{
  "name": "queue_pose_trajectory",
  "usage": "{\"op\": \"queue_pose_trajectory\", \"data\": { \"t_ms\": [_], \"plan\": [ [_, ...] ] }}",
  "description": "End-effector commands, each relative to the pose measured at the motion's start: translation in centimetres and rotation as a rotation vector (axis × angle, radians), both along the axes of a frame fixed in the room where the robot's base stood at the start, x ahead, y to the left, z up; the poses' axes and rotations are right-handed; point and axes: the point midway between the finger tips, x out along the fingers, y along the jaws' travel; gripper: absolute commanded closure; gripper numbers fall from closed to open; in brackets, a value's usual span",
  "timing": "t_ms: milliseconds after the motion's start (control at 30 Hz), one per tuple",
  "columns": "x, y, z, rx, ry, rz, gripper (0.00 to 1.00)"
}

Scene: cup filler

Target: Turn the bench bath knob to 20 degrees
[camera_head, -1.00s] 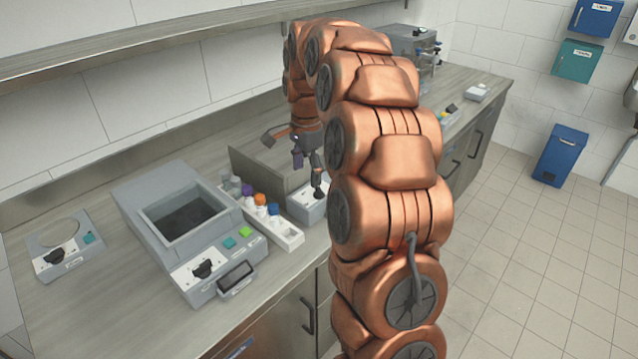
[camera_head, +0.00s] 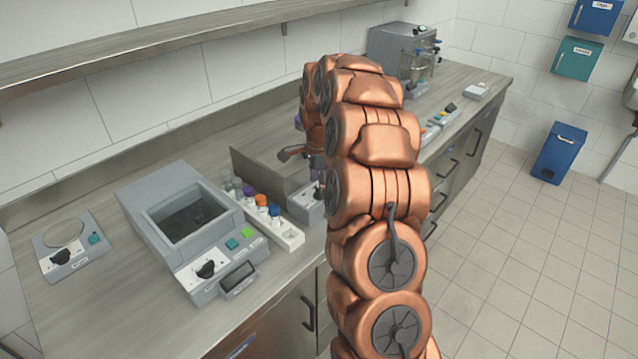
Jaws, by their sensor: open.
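A grey steel tank (camera_head: 262,172) stands mid-counter, partly behind my arm, with a small grey control box (camera_head: 303,207) in front. A dark knob-like part (camera_head: 318,190) shows at the box's edge against my arm; its angle cannot be read. Another grey unit (camera_head: 150,215) to the left has a dark recessed top and a black knob (camera_head: 205,269) on its sloped front. Labels are too small to read, so I cannot tell for sure which is the bench bath. My gripper (camera_head: 297,152) is by the tank, largely hidden behind my copper arm; its fingertips are not clear.
A white rack (camera_head: 289,236) with several coloured-cap bottles lies between the two units. A small device with a round plate (camera_head: 65,232) and a knob sits at far left. A larger machine (camera_head: 398,50) stands at the back right. The counter's front left is clear.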

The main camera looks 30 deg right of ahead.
Motion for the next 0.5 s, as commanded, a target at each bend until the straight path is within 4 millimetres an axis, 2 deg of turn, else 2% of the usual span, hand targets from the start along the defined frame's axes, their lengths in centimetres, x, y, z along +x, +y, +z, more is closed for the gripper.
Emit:
{"op": "queue_pose_trajectory", "data": {
  "t_ms": [200,433,500],
  "plan": [
    [0.09,-0.03,-0.92,-0.002,-0.004,0.001,0.27],
    [0.10,-0.03,-0.98,-0.002,-0.004,0.001,0.27],
    [0.09,-0.03,-0.98,-0.002,-0.004,0.001,0.33]
  ]
}}
